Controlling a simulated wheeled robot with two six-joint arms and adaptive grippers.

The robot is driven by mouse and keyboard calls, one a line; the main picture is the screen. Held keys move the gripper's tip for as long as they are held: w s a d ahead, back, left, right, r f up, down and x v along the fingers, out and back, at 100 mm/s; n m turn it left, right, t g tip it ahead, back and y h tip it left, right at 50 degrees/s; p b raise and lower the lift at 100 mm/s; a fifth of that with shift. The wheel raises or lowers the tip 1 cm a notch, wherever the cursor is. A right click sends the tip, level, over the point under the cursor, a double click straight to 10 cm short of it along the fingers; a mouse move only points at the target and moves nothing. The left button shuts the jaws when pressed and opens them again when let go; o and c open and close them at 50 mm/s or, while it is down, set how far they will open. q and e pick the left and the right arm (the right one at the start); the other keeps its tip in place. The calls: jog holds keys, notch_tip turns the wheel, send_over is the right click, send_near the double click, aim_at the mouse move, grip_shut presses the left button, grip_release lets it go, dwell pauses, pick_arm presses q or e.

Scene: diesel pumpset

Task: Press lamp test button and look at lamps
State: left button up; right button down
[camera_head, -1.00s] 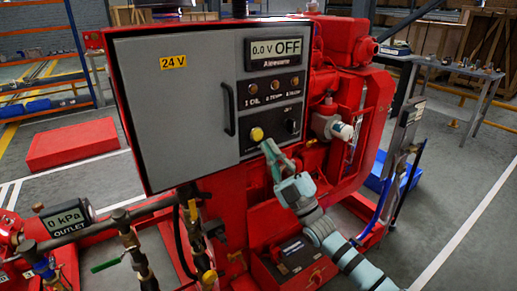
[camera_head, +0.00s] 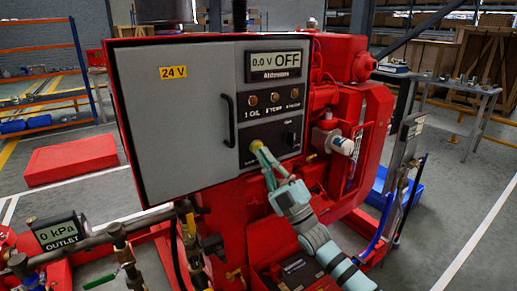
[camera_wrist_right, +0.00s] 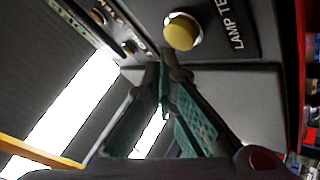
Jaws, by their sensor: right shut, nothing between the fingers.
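The lamp test button (camera_head: 256,145) is a round yellow push button low on the dark control panel. It shows large in the right wrist view (camera_wrist_right: 181,33), beside a label reading "LAMP TE". My right gripper (camera_head: 263,154) is shut and empty, its tips close to the button and partly covering it in the head view. In the wrist view its tips (camera_wrist_right: 164,62) appear just below the button; I cannot tell whether they touch. Three small lamps, left (camera_head: 253,101), middle (camera_head: 275,97) and right (camera_head: 294,93), look dull amber, not clearly lit. My left gripper is out of view.
Above the lamps a display (camera_head: 278,65) reads "0.0 V OFF". A black rotary switch (camera_head: 291,138) is right of the button. Red engine parts (camera_head: 360,120) stand to the right.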

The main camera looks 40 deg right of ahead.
dwell(0.7)
jog(key=shift+w+b, duration=0.35)
jog(key=shift+w, duration=0.1)
jog(key=shift+w+y+b, duration=0.3)
jog(key=shift+w+b, duration=0.05)
jog(key=shift+b, duration=0.1)
dwell(0.4)
dwell(0.3)
jog(key=shift+s+p, duration=0.8)
jog(key=shift+p, duration=0.25)
